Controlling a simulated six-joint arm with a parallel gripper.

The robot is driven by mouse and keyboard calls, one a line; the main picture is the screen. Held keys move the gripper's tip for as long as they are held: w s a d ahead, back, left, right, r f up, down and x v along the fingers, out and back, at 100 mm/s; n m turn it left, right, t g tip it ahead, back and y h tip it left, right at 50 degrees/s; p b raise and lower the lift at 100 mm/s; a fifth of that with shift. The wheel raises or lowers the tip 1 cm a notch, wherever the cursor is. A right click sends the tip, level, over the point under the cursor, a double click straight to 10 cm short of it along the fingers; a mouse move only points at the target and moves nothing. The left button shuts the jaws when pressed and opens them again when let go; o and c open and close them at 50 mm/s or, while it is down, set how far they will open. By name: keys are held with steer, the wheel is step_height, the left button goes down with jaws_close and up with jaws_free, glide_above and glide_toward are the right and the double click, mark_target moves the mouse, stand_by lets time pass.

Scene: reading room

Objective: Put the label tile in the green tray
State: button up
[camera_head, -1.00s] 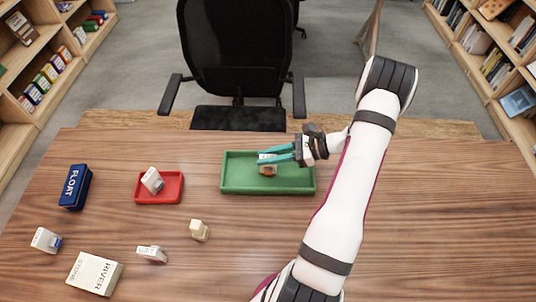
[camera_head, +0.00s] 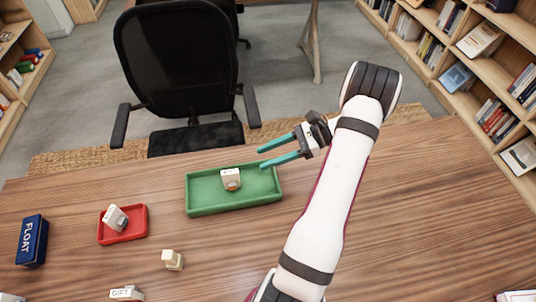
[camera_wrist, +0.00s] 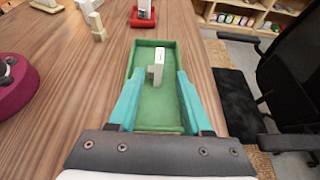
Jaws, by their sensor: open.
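A small pale block with dark marks on its top and an orange-brown side (camera_head: 231,179) sits in the green tray (camera_head: 206,196); I take it to be the label tile. The wrist view shows it as a light block (camera_wrist: 158,68) standing on the floor of the green tray (camera_wrist: 147,116). My gripper (camera_head: 262,159) has teal fingers. They are spread apart with nothing between them, above the tray's right far part and clear of the block.
A red tray (camera_head: 124,236) with a pale block (camera_head: 116,217) in it stands left of the green tray. A blue FLOAT box (camera_head: 31,241), a cream block (camera_head: 172,260) and a GIFT block (camera_head: 126,293) are nearer or farther left. The table's right side is mostly clear.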

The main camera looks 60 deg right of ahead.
steer(key=w+a+r+n+g+h, duration=0.1)
steer(key=a+r+n+g, duration=0.45)
steer(key=a, duration=0.55)
steer(key=w+a+r+n+g+h, duration=0.1)
steer(key=a+r+n+g, duration=0.4)
steer(key=a, duration=0.6)
steer(key=s+a+r+n+h, duration=0.1)
steer(key=s+a+n+h, duration=0.4)
steer(key=s+a+n, duration=0.5)
steer(key=shift+s+n+t+h, duration=0.3)
steer(key=shift+s+n+t, duration=0.15)
steer(key=shift+s+n, duration=0.15)
